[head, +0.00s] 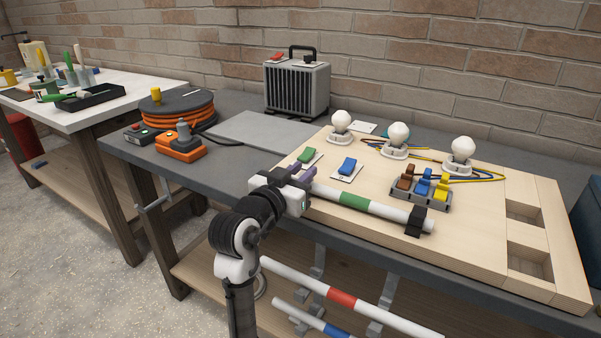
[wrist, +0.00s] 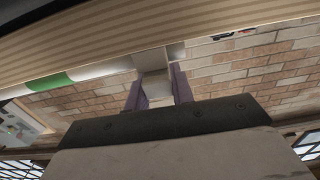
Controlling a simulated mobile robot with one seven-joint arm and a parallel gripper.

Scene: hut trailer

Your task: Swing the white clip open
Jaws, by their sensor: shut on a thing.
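A white tube with a green band (head: 355,199) lies along the front edge of the wooden board (head: 470,265). A black clip (head: 415,221) is around its right end. My gripper (head: 304,173) is at the left part of the tube and hides most of what is there in the head view. In the wrist view, the purple fingers of my gripper (wrist: 158,92) are on either side of a pale block, the white clip (wrist: 157,84), and are shut on it. The green-banded tube (wrist: 50,84) runs left from the clip. How far the clip is open cannot be told.
On the board are a green switch (head: 306,156), a blue switch (head: 347,166), three bulbs (head: 398,134) with wires, and a terminal block (head: 424,187) with coloured levers. An orange cable reel (head: 178,108) stands at the back left. Tubes with red (head: 341,298) and blue bands hang below.

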